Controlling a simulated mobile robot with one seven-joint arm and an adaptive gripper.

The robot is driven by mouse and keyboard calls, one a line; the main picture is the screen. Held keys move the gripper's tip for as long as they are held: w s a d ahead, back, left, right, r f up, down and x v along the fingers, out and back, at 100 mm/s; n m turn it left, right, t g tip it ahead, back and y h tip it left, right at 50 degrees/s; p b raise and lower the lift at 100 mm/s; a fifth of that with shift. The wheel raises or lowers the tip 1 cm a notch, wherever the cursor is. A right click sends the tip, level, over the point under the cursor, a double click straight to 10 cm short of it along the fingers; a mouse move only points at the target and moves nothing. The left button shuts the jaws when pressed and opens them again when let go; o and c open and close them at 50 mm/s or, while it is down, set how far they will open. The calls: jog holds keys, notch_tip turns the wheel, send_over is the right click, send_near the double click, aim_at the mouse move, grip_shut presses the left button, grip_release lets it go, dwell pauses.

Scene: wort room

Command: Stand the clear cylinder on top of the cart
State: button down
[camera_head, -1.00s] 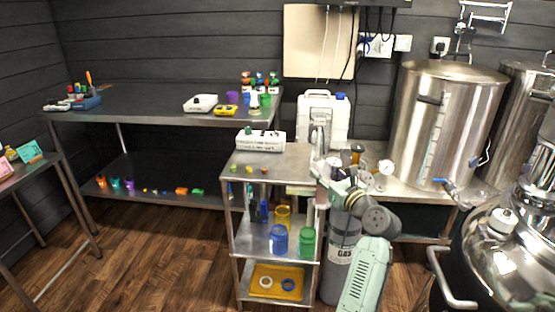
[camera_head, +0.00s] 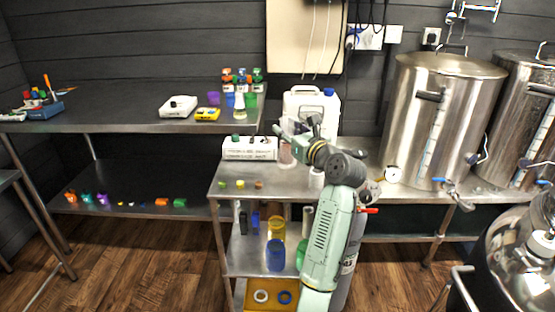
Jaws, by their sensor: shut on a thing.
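My gripper (camera_head: 296,138) is above the back right part of the steel cart's top (camera_head: 240,198).
A white jug (camera_head: 312,104) stands behind my gripper. A big steel kettle (camera_head: 440,120) stands at the right. The front middle of the cart top looks clear.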

aim_at(291, 157)
notch_tip(291, 157, down, 8)
jog(key=shift+r+p, duration=0.15)
jog(key=shift+p, duration=0.2)
jog(key=c, duration=1.2)
grip_release()
